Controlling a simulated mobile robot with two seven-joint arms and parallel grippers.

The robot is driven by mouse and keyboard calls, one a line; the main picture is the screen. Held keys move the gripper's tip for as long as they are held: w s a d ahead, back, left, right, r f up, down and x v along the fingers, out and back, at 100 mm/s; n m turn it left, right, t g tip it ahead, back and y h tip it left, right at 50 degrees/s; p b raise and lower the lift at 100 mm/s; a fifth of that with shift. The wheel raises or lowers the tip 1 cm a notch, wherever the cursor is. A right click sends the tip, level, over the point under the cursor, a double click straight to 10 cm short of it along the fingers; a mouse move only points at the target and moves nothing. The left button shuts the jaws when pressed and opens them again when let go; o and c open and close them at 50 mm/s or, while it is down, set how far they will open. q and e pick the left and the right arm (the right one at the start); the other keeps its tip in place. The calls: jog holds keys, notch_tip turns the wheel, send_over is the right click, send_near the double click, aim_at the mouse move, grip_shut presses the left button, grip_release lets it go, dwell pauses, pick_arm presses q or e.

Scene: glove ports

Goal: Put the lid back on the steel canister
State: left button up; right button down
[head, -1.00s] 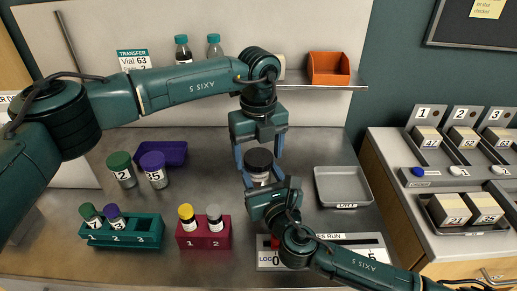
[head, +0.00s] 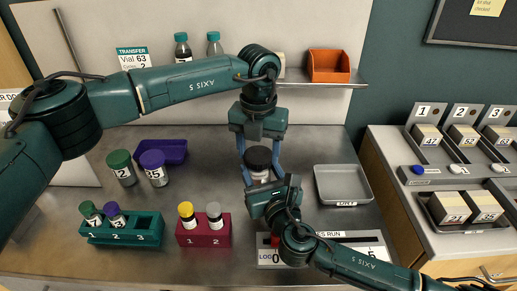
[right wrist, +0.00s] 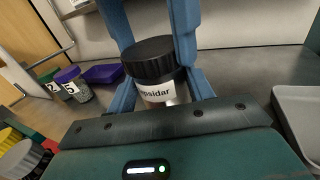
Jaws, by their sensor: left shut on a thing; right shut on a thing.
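The steel canister stands upright on the bench in the middle of the head view, its white label (head: 260,175) partly showing. Its body with the label also shows in the right wrist view (right wrist: 160,93). The black lid (head: 258,156) is on top of it, also in the right wrist view (right wrist: 150,55); I cannot tell whether it is fully seated. My left gripper (head: 259,152) reaches down from above and is shut on the lid. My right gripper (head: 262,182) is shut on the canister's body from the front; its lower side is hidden.
An empty grey tray (head: 343,185) lies to the right. Two capped jars, green (head: 121,168) and purple (head: 153,168), stand left by a purple tray (head: 174,151). A teal rack (head: 122,236) and a red rack (head: 203,236) hold vials in front.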

pick_arm(q)
jog(key=m, duration=0.4)
jog(key=shift+m, duration=0.3)
jog(key=m, duration=0.8)
jog(key=shift+m, duration=0.3)
jog(key=m, duration=0.3)
jog(key=o, duration=1.1)
jog(key=shift+o, duration=0.2)
notch_tip(320, 180, up, 12)
